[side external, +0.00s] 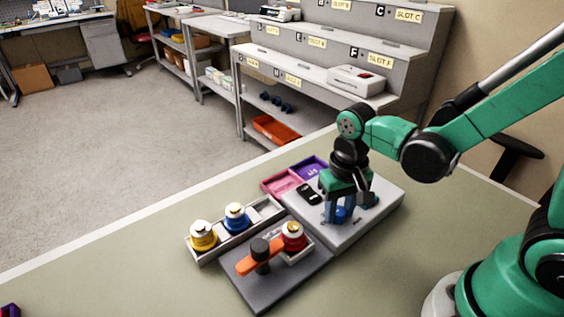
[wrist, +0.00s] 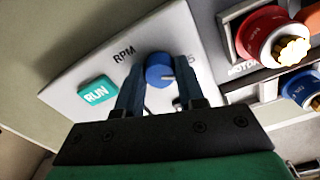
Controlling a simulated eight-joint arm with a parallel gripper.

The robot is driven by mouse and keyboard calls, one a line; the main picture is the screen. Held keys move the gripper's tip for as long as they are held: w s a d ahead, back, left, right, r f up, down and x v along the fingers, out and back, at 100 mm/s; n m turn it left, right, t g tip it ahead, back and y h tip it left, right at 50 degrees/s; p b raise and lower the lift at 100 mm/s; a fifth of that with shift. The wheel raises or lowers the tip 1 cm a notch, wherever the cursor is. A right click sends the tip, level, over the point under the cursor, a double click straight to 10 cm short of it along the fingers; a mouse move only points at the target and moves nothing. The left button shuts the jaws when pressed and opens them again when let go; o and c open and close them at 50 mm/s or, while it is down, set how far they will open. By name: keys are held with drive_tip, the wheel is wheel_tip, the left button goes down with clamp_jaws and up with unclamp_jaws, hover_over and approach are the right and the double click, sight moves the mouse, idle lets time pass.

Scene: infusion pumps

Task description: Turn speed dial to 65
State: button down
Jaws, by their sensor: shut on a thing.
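The speed dial is a round blue knob (wrist: 159,68) on a pale grey panel (wrist: 95,50), with "RPM" printed beside it and a light pointer mark on its lower right. My gripper (wrist: 159,85) is shut on the dial, one finger on each side. The side external view also shows my gripper (side external: 341,212) pointing down over the pump's grey top, with the blue dial (side external: 340,214) between the fingers. The printed numbers around the dial are mostly hidden, so I cannot read the setting.
A green RUN button (wrist: 97,92) is on the same panel. A dark plate (side external: 280,283) with an orange lever (side external: 262,259) and a red-capped part (side external: 293,236) stands close by. A tray holds yellow (side external: 203,236) and blue (side external: 236,218) parts. Pink (side external: 282,184) and purple (side external: 309,168) bins sit behind.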

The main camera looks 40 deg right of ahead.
sight(340, 210)
drive_tip(key=shift+n, duration=0.6)
drive_tip(key=c, duration=0.5)
unclamp_jaws()
drive_tip(key=shift+c, duration=0.2)
drive_tip(key=shift+r, duration=2.8)
drive_tip(key=shift+r, duration=0.1)
